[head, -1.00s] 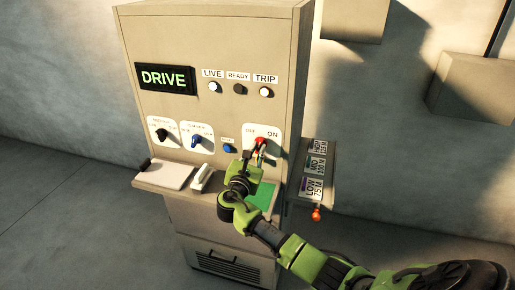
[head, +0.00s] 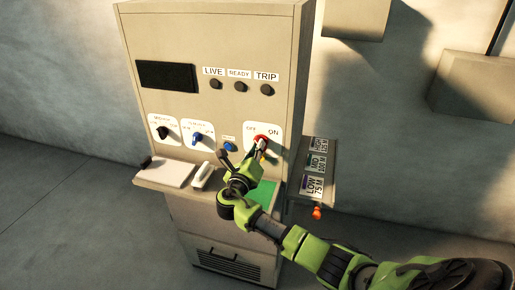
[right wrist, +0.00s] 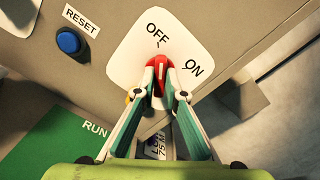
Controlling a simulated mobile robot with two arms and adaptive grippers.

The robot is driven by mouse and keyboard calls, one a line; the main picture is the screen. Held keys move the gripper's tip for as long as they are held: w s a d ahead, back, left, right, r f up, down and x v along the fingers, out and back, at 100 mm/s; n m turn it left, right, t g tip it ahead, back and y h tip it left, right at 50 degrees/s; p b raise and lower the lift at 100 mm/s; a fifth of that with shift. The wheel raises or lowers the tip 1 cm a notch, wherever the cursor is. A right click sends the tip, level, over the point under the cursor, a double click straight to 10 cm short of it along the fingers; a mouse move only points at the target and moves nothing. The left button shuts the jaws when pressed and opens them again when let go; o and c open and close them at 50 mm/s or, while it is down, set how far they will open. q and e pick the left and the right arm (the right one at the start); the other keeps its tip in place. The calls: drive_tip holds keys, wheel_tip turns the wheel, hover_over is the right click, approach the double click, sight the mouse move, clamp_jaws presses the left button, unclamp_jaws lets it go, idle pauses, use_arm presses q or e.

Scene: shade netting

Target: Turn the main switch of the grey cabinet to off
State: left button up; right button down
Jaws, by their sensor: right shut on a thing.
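The grey cabinet (head: 210,25) stands against the wall. Its main switch is a red knob (head: 263,138) on a white plate marked OFF and ON at the right of the front panel. My right gripper (head: 258,153) is at the knob. In the right wrist view, the fingers of my right gripper (right wrist: 160,82) are shut on the red knob (right wrist: 160,63), one on each side. The knob's visible end points up toward the OFF mark, away from ON. The fingers hide its lower part. The display (head: 167,76) and the lamps are dark. My left gripper is out of view.
A blue reset button (head: 230,146), a blue knob (head: 197,138) and a black knob (head: 162,132) sit left of the switch. A shelf below holds a white sheet (head: 166,173) and a white handle-like piece (head: 203,175). A labelled side panel (head: 331,172) juts out right.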

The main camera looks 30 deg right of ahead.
drive_tip(key=shift+n, duration=0.6)
drive_tip(key=c, duration=2.1)
unclamp_jaws()
drive_tip(key=shift+n, duration=0.3)
drive_tip(key=v, duration=1.2)
